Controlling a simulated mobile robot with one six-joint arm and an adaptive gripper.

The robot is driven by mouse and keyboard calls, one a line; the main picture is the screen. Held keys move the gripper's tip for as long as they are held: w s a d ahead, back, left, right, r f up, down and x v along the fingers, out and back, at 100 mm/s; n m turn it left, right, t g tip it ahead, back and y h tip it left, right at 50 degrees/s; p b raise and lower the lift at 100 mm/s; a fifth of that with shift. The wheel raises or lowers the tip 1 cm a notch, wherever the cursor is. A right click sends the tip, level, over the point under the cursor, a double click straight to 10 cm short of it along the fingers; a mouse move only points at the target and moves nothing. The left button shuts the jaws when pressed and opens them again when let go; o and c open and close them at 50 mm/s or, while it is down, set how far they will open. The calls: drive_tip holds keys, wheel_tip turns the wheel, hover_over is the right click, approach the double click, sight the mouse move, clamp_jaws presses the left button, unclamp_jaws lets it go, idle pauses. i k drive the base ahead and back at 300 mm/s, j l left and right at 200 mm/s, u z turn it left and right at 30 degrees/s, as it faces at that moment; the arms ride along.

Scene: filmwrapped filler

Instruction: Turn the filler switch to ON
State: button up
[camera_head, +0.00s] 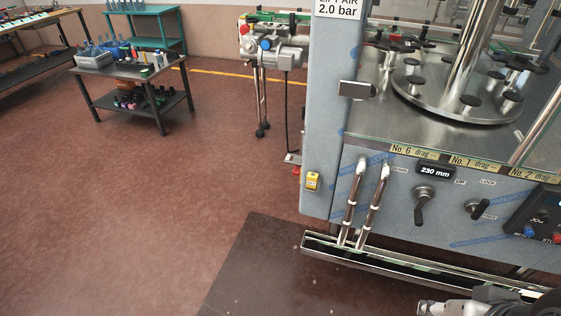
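The filler machine's grey front panel (390,192) stands at the right. It carries a downward-pointing dark lever handle (422,206) under a "230 mm" display (435,171). A second black handle (478,209) sits to its right, near a label that seems to read LOCK. A dark control box (537,215) with a blue and a red control is cut off by the right edge. I cannot tell which control is the filler switch; no ON mark is readable. Part of my arm, grey and black, shows at the bottom right, below and apart from the panel. I cannot make out my gripper's fingers.
Two slanted metal tubes (363,207) and a long metal trough (390,268) stick out below the panel. A yellow box (312,181) sits on the machine's corner. A low table (130,72) with bottles stands far left. The red floor between is clear.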

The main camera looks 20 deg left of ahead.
sight(296, 172)
drive_tip(key=j, duration=0.55)
drive_tip(key=j+z, duration=0.15)
drive_tip(key=j, duration=0.4)
drive_tip(key=k+j, duration=0.1)
drive_tip(key=j, duration=0.4)
drive_tip(key=k+j+z, duration=0.1)
drive_tip(key=j, duration=1)
drive_tip(key=k+j+z, duration=0.15)
drive_tip(key=j, duration=0.35)
drive_tip(key=z, duration=0.4)
drive_tip(key=i+j+z, duration=0.1)
drive_tip(key=z, duration=0.35)
drive_tip(key=j+z, duration=0.2)
drive_tip(key=z, duration=0.2)
drive_tip(key=i+j+z, duration=0.15)
drive_tip(key=j+z, duration=0.25)
drive_tip(key=j, duration=0.6)
drive_tip(key=j+z, duration=0.4)
drive_tip(key=j, duration=0.6)
drive_tip(key=k+j+z, duration=0.15)
drive_tip(key=j+z, duration=0.25)
drive_tip(key=j, duration=1.1)
drive_tip(key=k+j, duration=0.15)
drive_tip(key=j, duration=0.85)
drive_tip(key=k+j+z, duration=0.1)
drive_tip(key=j, duration=0.4)
drive_tip(key=k+j, duration=0.15)
drive_tip(key=j, duration=0.35)
